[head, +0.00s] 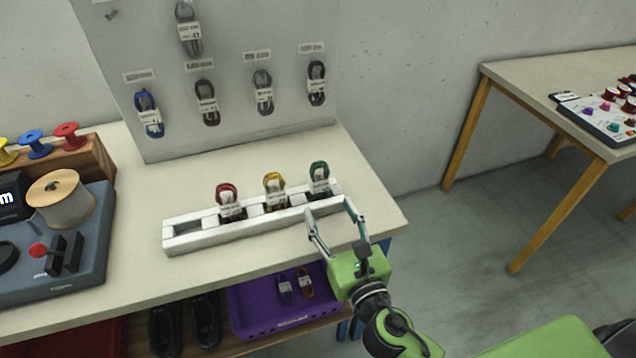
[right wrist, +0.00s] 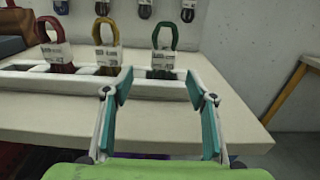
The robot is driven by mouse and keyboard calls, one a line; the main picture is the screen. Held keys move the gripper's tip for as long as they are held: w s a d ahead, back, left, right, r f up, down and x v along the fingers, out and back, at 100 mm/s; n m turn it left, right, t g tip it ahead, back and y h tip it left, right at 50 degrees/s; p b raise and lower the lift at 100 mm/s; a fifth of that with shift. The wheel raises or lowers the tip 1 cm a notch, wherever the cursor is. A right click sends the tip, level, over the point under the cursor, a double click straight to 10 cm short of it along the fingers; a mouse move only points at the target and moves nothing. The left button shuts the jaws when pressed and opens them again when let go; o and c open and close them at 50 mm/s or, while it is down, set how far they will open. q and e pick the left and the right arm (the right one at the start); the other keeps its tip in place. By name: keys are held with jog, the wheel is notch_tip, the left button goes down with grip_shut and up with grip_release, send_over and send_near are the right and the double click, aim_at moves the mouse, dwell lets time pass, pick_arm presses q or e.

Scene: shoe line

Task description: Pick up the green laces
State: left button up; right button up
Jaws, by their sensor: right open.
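The green laces (head: 319,174) stand upright in the right end slot of a white rack (head: 185,238) on the table, with a white label band around them. They also show in the right wrist view (right wrist: 164,62), beyond the fingers and near the middle between them. My right gripper (head: 333,221) is open and empty, just in front of the rack's right end. In the right wrist view its two fingers (right wrist: 160,86) are spread apart, and the laces are not between the tips as far as I can tell. My left gripper is not in view.
Yellow laces (head: 274,186) and red laces (head: 228,197) stand in the same rack to the left. A grey board (head: 230,45) with several hanging laces rises behind. A purple crate (head: 250,318) sits on the shelf below. The table is clear right of the rack.

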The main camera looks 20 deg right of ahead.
aim_at(321, 188)
jog(key=w, duration=0.4)
jog(key=shift+w+p, duration=0.2)
jog(key=shift+p, duration=0.1)
jog(key=w, duration=0.4)
jog(key=shift+w+d+f+p, duration=0.1)
jog(key=shift+d+f+p, duration=0.1)
jog(key=shift+p, duration=0.1)
jog(key=shift+w, duration=0.45)
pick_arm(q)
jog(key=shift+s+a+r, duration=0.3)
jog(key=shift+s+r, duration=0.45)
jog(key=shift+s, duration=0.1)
pick_arm(e)
jog(key=c, duration=1.1)
